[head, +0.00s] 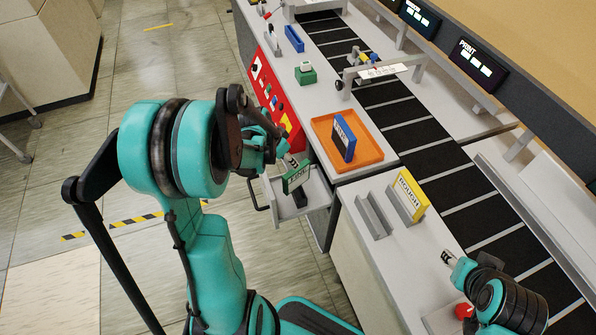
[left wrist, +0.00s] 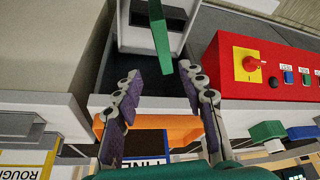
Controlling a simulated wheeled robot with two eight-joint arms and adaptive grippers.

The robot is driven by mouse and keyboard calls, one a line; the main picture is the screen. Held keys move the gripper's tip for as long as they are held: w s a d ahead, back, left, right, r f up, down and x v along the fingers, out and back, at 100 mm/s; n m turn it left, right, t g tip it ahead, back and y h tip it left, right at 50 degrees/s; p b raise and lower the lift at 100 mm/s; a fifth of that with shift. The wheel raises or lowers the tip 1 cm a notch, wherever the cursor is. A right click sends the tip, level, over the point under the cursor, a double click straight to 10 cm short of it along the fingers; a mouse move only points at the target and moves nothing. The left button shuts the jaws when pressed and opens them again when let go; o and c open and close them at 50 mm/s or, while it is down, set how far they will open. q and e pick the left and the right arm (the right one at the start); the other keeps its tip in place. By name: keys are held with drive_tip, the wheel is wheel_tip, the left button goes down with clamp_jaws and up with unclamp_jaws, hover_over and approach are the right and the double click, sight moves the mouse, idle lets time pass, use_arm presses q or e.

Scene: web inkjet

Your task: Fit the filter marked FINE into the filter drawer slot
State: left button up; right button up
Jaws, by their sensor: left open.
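The blue filter (head: 344,138) stands on the orange tray (head: 375,161). Its label is partly visible in the left wrist view (left wrist: 152,162) and seems to read FINE. A green filter (head: 296,177) stands upright at the open filter drawer (head: 317,196); its label is too small to read. My left gripper (head: 292,161) is just above the green filter. In the left wrist view my left gripper (left wrist: 160,72) is open, with the green filter (left wrist: 161,30) beyond its fingertips. My right gripper (head: 447,257) is at lower right, too small to judge.
A red control panel (head: 272,92) adjoins the drawer. The dark conveyor (head: 415,134) runs behind the tray. The floor at left is clear.

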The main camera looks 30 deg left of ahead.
use_arm(q)
drive_tip(key=s+d+r+n+t+y, duration=0.1)
drive_tip(key=s+d+r+n+t, duration=0.1)
drive_tip(key=s+d+r, duration=1)
drive_tip(key=s+d+n, duration=0.1)
drive_tip(key=s+d, duration=0.1)
drive_tip(key=d, duration=0.2)
drive_tip(key=shift+s+r+t, duration=0.15)
drive_tip(key=shift+r+t, duration=0.25)
drive_tip(key=shift+o, duration=0.4)
